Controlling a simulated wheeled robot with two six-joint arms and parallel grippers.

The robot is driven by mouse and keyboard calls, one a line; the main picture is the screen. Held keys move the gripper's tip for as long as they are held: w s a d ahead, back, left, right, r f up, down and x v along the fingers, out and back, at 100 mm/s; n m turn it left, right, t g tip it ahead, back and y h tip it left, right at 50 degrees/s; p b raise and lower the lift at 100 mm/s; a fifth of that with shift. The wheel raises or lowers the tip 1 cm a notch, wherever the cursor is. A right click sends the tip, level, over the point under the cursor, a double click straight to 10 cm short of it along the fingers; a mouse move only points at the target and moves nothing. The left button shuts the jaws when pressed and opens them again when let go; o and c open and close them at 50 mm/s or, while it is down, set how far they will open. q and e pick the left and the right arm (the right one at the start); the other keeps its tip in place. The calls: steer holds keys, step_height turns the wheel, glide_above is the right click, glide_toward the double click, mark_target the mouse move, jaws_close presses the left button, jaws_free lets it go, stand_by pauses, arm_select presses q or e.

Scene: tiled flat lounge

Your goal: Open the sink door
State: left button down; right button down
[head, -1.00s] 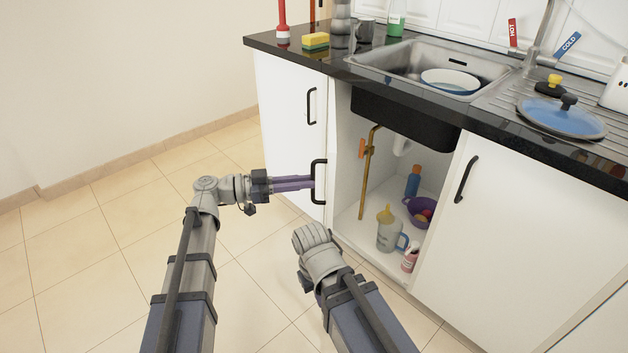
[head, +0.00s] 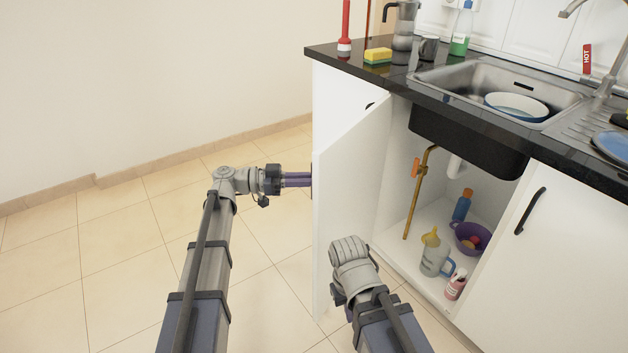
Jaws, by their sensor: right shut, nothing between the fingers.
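The sink door (head: 352,190) stands swung out from the cabinet on its left-side hinge, its inner face showing. The space under the sink (head: 400,215) is open to view. The door's handle is hidden on its outer face. My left gripper (head: 298,180) has purple fingers reaching to the door's free edge; their tips are hidden behind the door, so its grip cannot be seen. My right gripper (head: 338,294) is low in front of the open cabinet, partly covered by its own wrist; it is shut and empty.
Inside are a brass pipe (head: 418,190), a grey jug (head: 436,258), a purple bowl (head: 472,238), a blue bottle (head: 462,206) and a pink bottle (head: 455,285). A closed white door (head: 545,260) is at right. The tiled floor (head: 130,250) at left is clear.

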arm_select(q)
steer(key=shift+w+d, duration=0.1)
steer(key=shift+w, duration=0.15)
steer(key=c, duration=0.9)
jaws_free()
steer(key=shift+d+f, duration=0.1)
steer(key=shift+f, duration=0.05)
steer(key=shift+s, duration=0.1)
steer(key=shift+s+a, duration=0.2)
steer(key=shift+a, duration=1.75)
steer(key=shift+s+a, duration=0.15)
steer(key=shift+a, duration=1.8)
